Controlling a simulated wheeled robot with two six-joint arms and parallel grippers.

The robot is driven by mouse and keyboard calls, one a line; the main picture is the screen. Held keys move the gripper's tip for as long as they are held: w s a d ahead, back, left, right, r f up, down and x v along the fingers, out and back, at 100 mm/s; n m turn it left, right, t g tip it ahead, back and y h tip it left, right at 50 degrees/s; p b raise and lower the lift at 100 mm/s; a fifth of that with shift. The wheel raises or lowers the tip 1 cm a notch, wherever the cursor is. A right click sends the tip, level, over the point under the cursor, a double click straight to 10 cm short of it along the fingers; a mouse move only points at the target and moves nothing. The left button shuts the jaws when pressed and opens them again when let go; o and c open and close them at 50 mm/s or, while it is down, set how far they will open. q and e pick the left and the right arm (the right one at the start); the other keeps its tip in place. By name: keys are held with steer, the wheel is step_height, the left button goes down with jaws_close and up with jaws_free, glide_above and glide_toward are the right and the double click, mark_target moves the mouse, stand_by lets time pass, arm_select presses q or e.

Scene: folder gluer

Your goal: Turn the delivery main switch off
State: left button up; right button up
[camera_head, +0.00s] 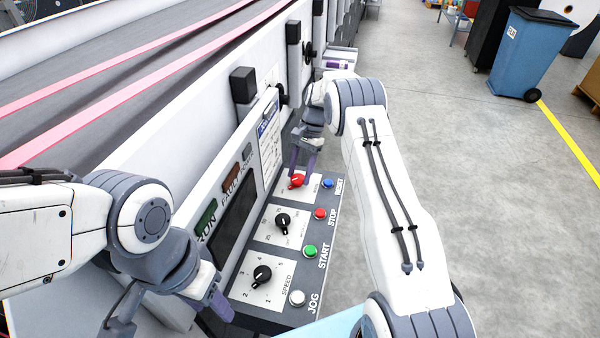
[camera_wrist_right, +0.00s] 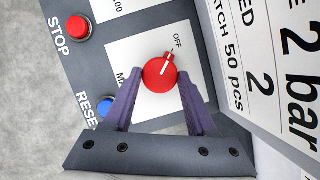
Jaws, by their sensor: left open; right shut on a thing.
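The delivery main switch is a red round knob (camera_head: 297,181) on a white plate at the far end of the grey control panel. In the right wrist view the red knob (camera_wrist_right: 159,74) has a white pointer mark directed at the "OFF" label (camera_wrist_right: 177,41); a partly hidden "MA..." label is on the plate's other side. My right gripper (camera_head: 303,164) is shut on the red knob, a purple finger on each side. My left gripper (camera_head: 170,308) is open and empty, left of the panel's near end.
The panel also carries two black knobs (camera_head: 262,274) (camera_head: 283,220), and white JOG (camera_head: 297,298), green START (camera_head: 310,251), red STOP (camera_head: 320,214) and blue RESET (camera_head: 327,183) buttons. The machine wall (camera_head: 190,155) borders it on the left. Open floor lies right; a blue bin (camera_head: 527,55) stands far back.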

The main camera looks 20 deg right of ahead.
steer(key=o, duration=1.3)
steer(key=shift+o, duration=0.2)
steer(key=shift+r, duration=0.1)
steer(key=shift+w+d+r, duration=0.15)
steer(key=shift+w+r, duration=0.05)
steer(key=shift+r, duration=0.1)
steer(key=b+v, duration=0.2)
steer(key=v, duration=0.7)
steer(key=shift+r, duration=0.35)
steer(key=shift+d, duration=0.1)
